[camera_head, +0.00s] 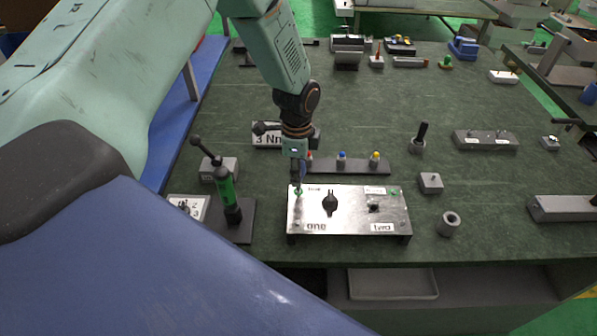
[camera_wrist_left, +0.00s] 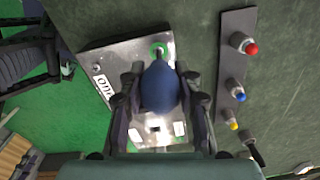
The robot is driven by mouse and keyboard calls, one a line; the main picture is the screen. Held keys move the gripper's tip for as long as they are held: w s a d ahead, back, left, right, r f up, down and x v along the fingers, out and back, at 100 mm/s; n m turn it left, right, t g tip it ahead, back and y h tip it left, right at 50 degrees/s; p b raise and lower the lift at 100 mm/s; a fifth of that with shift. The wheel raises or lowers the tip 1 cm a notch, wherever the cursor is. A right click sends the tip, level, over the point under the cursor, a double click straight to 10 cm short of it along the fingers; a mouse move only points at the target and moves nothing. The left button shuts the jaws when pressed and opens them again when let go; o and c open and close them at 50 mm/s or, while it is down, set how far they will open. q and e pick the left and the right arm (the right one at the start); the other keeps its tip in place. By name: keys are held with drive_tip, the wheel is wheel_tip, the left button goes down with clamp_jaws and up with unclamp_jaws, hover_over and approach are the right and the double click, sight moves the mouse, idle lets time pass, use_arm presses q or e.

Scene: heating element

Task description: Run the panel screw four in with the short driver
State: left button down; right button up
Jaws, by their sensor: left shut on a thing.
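The metal panel (camera_head: 347,212) lies on the green bench, with labels "one" and "two" along its near edge; it also shows in the left wrist view (camera_wrist_left: 120,62). My left gripper (camera_head: 297,172) points down over the panel's far left corner. In the left wrist view its fingers (camera_wrist_left: 158,100) are shut around the blue handle of the short driver (camera_wrist_left: 160,85). The driver's lower end is over a green-ringed screw (camera_head: 298,191) at that corner, which I take as screw four; whether the tip is seated is hidden. My right gripper is out of view.
A rack with red, blue and yellow pegs (camera_head: 328,166) stands just behind the panel. A green driver (camera_head: 226,188) stands on a base to the left. A small grey block (camera_head: 430,182) and a round socket (camera_head: 449,222) are to the right, with bare bench between.

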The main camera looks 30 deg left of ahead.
use_arm(q)
drive_tip(key=shift+m, duration=1)
drive_tip(key=shift+r, duration=0.4)
drive_tip(key=shift+r+p, duration=0.1)
drive_tip(key=shift+p, duration=0.2)
drive_tip(key=shift+r+p, duration=1.65)
drive_tip(key=shift+r, duration=0.35)
drive_tip(key=shift+f, duration=0.1)
